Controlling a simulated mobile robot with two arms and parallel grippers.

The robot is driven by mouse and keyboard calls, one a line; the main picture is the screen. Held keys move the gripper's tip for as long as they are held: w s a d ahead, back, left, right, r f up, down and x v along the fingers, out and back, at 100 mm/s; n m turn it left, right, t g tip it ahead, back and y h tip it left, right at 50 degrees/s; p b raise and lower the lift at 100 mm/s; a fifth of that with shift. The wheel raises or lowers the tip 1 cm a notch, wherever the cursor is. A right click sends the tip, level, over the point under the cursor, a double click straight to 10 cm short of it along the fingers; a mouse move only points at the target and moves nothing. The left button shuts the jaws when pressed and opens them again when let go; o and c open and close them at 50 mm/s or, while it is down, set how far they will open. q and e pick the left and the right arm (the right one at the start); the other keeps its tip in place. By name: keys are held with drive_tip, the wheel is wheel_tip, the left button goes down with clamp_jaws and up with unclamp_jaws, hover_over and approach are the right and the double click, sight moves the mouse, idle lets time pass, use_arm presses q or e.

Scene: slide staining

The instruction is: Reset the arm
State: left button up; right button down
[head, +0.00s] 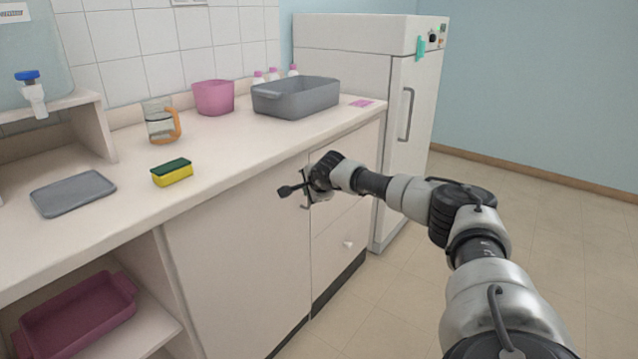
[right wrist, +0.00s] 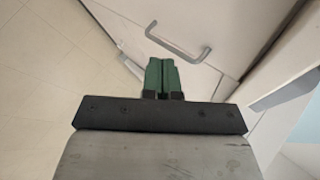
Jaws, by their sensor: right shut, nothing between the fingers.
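My right arm reaches in from the right in the head view. Its gripper (head: 288,190) is in front of the cabinet face (head: 240,250), just below the counter edge. In the right wrist view the green fingers of the right gripper (right wrist: 162,72) are together with nothing between them. A grey bar handle (right wrist: 178,44) on a pale front lies beyond the fingertips there and looks apart from them. My left gripper is in neither view.
The counter (head: 215,155) holds a sponge (head: 172,173), a grey tray (head: 73,193), a glass jug (head: 160,122), a pink container (head: 213,97) and a grey basin (head: 296,97). A white fridge (head: 385,100) stands beyond it. The floor at right (head: 540,210) is clear.

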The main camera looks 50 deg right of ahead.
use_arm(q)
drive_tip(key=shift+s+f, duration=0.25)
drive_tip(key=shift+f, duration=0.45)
use_arm(e)
drive_tip(key=s+r, duration=0.2)
drive_tip(key=s, duration=0.1)
drive_tip(key=shift+d+r, duration=0.1)
drive_tip(key=shift+r, duration=0.15)
